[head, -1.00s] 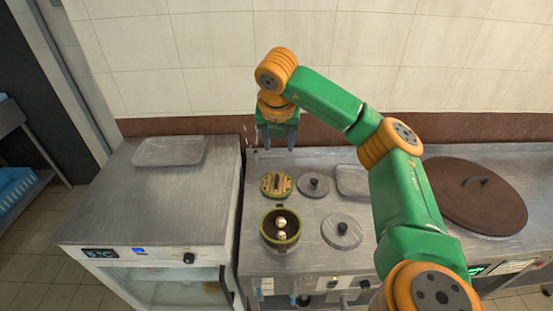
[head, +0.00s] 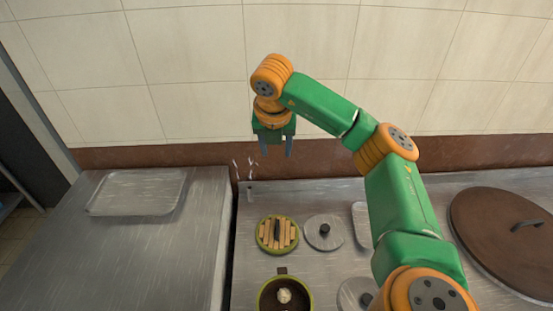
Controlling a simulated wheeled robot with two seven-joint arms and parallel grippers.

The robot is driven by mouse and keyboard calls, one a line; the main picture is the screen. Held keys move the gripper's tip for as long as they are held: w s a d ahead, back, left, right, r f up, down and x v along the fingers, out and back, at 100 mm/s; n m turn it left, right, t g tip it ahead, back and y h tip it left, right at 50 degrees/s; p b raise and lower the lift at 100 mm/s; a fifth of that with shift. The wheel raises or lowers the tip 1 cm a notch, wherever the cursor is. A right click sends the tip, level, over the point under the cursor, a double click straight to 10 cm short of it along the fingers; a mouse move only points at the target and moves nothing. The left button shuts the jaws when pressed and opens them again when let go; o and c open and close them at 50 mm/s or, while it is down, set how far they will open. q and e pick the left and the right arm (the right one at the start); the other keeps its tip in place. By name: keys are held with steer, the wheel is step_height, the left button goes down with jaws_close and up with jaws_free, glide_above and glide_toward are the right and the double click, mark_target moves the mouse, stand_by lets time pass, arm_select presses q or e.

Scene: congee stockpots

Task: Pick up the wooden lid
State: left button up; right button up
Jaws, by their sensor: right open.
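The wooden lid (head: 285,236) is a small round slatted disc with a green rim and a dark handle. It lies on the steel counter behind a green-rimmed pot (head: 269,296) with a pale round item inside, cut off by the bottom edge of the head view. My right gripper (head: 275,152) hangs fingers down, open and empty, above the back of the counter. In the picture it is above the lid and apart from it. My left gripper is not in view.
A grey metal lid with a black knob (head: 324,232) lies right of the wooden lid. A large brown lid (head: 507,241) is at the right. A grey tray (head: 138,192) lies on the left counter (head: 120,255). A tiled wall (head: 190,70) closes the back.

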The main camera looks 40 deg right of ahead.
steer(key=b, duration=2.8)
glide_toward(278, 226)
step_height(278, 226, down, 3)
steer(key=shift+w+a+r, duration=0.15)
steer(key=shift+a+r, duration=0.05)
steer(key=shift+w+d+f, duration=0.15)
steer(key=shift+d+f, duration=0.1)
steer(key=shift+f, duration=0.15)
steer(key=x, duration=0.3)
steer(key=d+p+x, duration=0.1)
steer(key=x, duration=0.1)
steer(key=shift+w+f, duration=0.15)
steer(key=shift+w, duration=0.2)
jaws_close()
